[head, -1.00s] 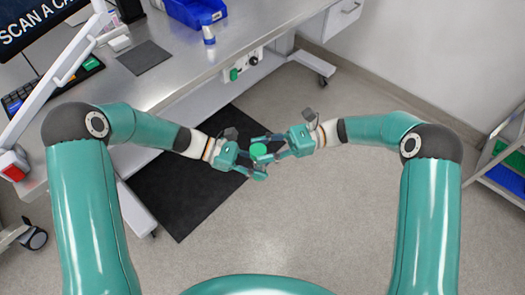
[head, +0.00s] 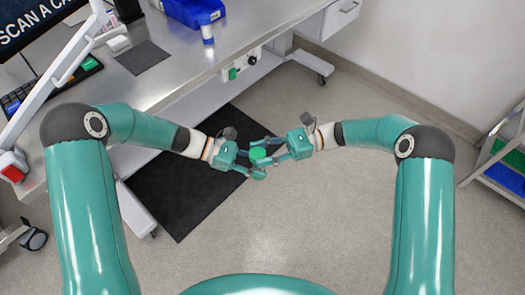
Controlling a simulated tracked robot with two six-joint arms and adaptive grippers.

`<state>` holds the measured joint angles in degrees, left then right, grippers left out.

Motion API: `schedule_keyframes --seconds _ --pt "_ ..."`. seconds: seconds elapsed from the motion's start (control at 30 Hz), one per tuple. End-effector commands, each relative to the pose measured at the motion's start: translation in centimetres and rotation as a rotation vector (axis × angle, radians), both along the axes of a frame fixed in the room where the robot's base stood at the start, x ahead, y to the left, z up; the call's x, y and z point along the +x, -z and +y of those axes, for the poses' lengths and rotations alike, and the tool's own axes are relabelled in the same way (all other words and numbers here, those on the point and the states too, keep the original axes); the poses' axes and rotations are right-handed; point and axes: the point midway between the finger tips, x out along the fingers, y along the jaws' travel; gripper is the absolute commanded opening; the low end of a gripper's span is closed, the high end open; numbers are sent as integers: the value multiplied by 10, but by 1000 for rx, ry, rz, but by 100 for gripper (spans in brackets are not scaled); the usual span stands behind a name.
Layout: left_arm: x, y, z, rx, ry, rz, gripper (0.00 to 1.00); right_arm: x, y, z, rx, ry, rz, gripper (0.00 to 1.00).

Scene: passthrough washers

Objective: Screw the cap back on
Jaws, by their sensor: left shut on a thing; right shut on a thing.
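A round green cap (head: 258,153) is seen from above, between my two grippers, in the air in front of the bench. The container beneath it is mostly hidden by the cap and the fingers. My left gripper (head: 261,160) reaches in from the left, its fingers around the container below the cap. My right gripper (head: 268,150) reaches in from the right, its fingers at the cap's edge, and appears shut on the cap. I cannot tell whether the cap is seated on the container.
A metal bench (head: 165,80) stands at the upper left with a blue bin (head: 193,12), a blue-and-white bottle (head: 207,34) and a dark pad (head: 144,58). A black mat (head: 185,195) lies on the floor below. A shelf cart (head: 505,165) stands at the right.

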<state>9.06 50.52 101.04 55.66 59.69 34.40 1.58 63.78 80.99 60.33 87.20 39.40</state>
Motion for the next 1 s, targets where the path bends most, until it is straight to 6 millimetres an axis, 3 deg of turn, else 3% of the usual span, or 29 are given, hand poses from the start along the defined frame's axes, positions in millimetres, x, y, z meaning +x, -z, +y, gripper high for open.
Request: schedule_keyframes --seconds 0.77,1.0 --pt "0 0 0 0 0 0 0 0 11 0 0 1 1 29" --pt "0 0 0 0 1 0 0 -2 7 1 19 152 1 30"
